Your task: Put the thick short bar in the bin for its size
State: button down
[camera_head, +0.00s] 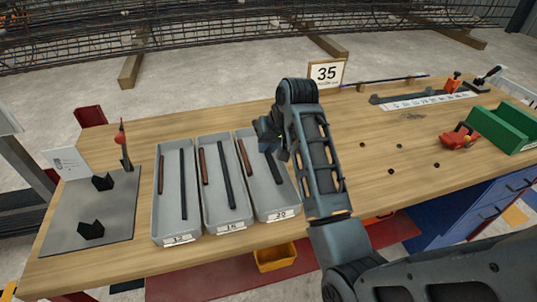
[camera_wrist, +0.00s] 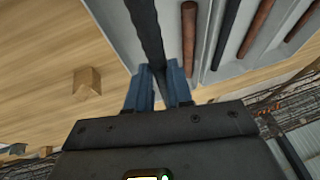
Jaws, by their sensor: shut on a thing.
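My gripper (camera_head: 270,142) is at the back end of the right grey bin (camera_head: 288,211), labelled 20. It is shut on a thick dark bar (camera_head: 274,169), which slants down into that bin. In the wrist view the ribbed dark bar (camera_wrist: 146,32) runs away from between the blue fingers (camera_wrist: 158,92). I cannot tell whether it touches the bin floor. A reddish-brown bar (camera_head: 245,157) lies beside it in the same bin. The middle bin (camera_head: 237,222), labelled 16, and the left bin (camera_head: 167,230), whose label is hard to read, each hold one brown and one dark bar.
A sign reading 35 (camera_head: 327,73) stands at the table's back edge. A grey plate with black blocks (camera_head: 92,230) lies left of the bins. A red tool (camera_head: 459,137) and a green box (camera_head: 503,128) sit at the right. The wooden table between (camera_head: 385,125) is mostly clear.

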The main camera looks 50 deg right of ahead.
aim_at(265, 164)
jog(key=shift+f, duration=1.85)
jog(key=shift+f, duration=0.6)
jog(key=c, duration=1.3)
grip_release()
jog(key=shift+r, duration=0.25)
jog(key=v, duration=1.2)
jog(key=shift+r, duration=0.35)
